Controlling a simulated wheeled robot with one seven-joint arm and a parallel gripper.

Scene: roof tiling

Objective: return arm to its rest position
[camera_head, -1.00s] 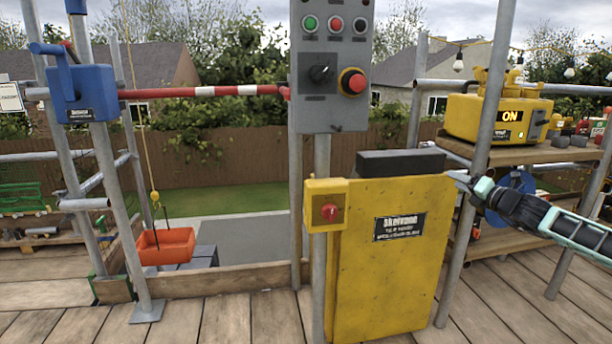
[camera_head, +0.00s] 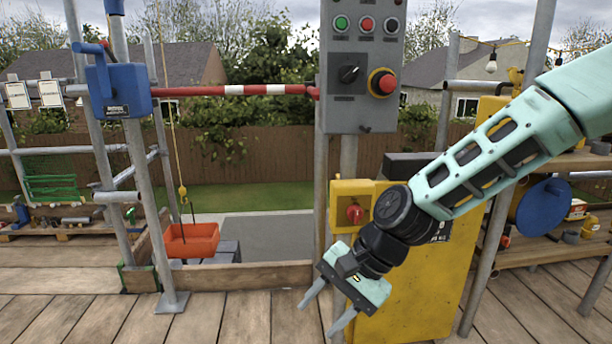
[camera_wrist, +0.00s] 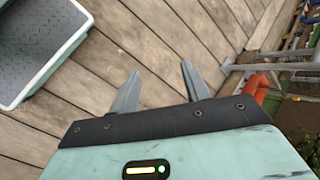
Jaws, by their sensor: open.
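My arm, pale green with black joints, reaches in from the upper right of the head view. My gripper (camera_head: 322,314) hangs at its end, pointing down and to the left, in front of the left edge of the yellow cabinet (camera_head: 400,310). Its two grey fingers are spread apart with nothing between them. In the wrist view the open gripper (camera_wrist: 158,88) shows over the bare wooden deck (camera_wrist: 110,50). The arm hides much of the yellow cabinet and part of the shelf on the right.
A grey control panel (camera_head: 350,112) and a small yellow switch box (camera_head: 338,194) stand close to the arm. An orange tub (camera_head: 190,240) hangs by the opening at left, below a red-and-white bar (camera_head: 270,90). The front deck (camera_head: 240,318) is clear.

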